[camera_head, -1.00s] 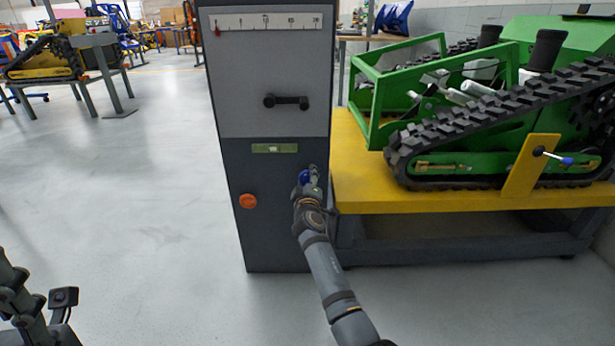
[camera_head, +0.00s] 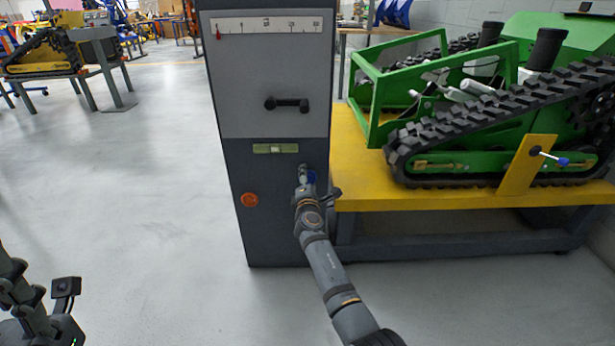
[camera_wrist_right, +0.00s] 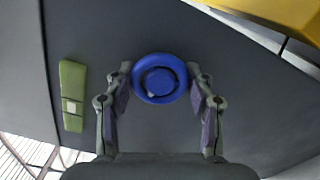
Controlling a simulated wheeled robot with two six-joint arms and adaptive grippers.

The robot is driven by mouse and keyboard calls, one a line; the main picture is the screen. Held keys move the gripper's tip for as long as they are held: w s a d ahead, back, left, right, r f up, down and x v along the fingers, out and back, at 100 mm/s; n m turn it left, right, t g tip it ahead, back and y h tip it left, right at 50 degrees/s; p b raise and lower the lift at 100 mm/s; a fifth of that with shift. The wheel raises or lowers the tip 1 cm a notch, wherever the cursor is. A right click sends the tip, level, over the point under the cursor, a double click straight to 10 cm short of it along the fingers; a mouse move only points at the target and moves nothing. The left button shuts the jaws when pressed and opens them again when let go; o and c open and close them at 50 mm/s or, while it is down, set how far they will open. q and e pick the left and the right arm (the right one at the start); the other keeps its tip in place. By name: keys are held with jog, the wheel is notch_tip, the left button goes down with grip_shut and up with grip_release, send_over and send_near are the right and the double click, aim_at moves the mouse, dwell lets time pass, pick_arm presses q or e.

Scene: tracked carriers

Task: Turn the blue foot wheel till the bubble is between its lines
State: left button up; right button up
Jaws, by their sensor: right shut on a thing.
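The blue foot wheel (camera_head: 312,177) sits on the front of a dark grey cabinet, partly hidden by my right gripper (camera_head: 306,180). In the right wrist view the round wheel (camera_wrist_right: 159,79) lies between the two fingertips of my right gripper (camera_wrist_right: 160,82), which is shut on its rim. The green level vial (camera_head: 276,148) is above the wheel.
A green tracked carrier (camera_head: 480,130) stands on a yellow-topped bench (camera_head: 450,200) close on the right. Floor at left is clear.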

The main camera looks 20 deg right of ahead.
jog(key=shift+n+p, duration=0.3)
jog(key=shift+n, duration=0.8)
jog(key=shift+f, duration=0.1)
jog(key=o, duration=1.2)
jog(key=shift+a, duration=0.1)
